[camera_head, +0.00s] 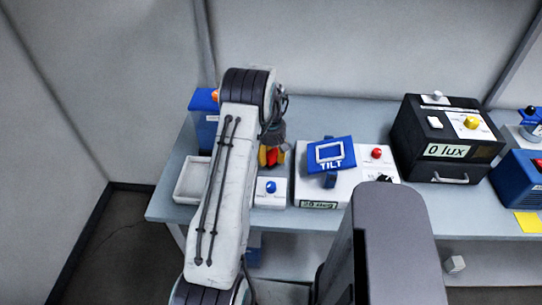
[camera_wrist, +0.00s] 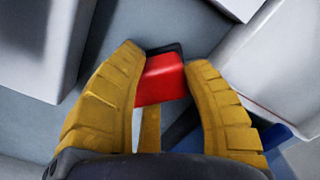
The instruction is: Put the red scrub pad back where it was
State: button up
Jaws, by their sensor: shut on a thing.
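The red scrub pad (camera_wrist: 161,79) shows in the wrist view between the two yellow fingers of my gripper (camera_wrist: 163,75). It has a dark layer along its far edge. My gripper is shut on it. In the head view my gripper (camera_head: 270,157) is over the table, behind the small white box with the blue knob. A bit of the red pad (camera_head: 272,157) shows between its yellow fingers there. My arm hides part of the table to the left, and I cannot tell whether the pad touches the table.
A shallow white tray (camera_head: 190,181) stands left of my arm, with a blue box (camera_head: 204,104) behind. The white box with the blue knob (camera_head: 271,199) and the blue TILT plate (camera_head: 331,154) are close right. The black lux box (camera_head: 447,135) stands further right.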

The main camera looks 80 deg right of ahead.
aim_at(272, 154)
jog(key=shift+f+b, duration=0.5)
jog(key=shift+f, duration=0.1)
jog(key=o, duration=1.2)
jog(key=shift+o, duration=0.2)
jog(key=shift+r, duration=0.1)
notch_tip(272, 154, up, 12)
jog(key=shift+s+d+f, duration=0.1)
